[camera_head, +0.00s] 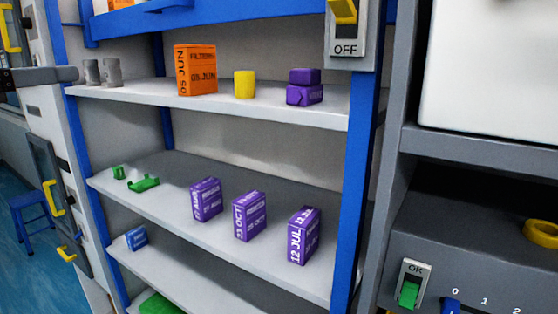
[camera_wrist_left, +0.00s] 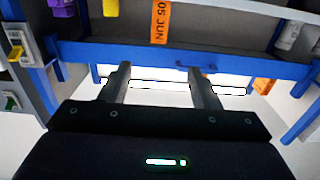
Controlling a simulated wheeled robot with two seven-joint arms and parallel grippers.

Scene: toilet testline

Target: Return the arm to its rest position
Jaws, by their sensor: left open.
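My left gripper (camera_head: 45,75) comes in at the left edge of the head view, level with the upper shelf and left of the grey cylinders. In the left wrist view, which is upside down, its two fingers (camera_wrist_left: 160,70) are spread apart with nothing between them. Beyond them is the blue crossbar (camera_wrist_left: 125,55) of the shelf rack. My right gripper is in neither view.
The upper shelf (camera_head: 140,93) holds grey cylinders (camera_head: 112,72), an orange box (camera_head: 195,70), a yellow cylinder (camera_head: 245,84) and purple pieces (camera_head: 304,94). Several purple boxes (camera_head: 250,216) stand on the middle shelf. A grey switch panel (camera_head: 412,285) is at right.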

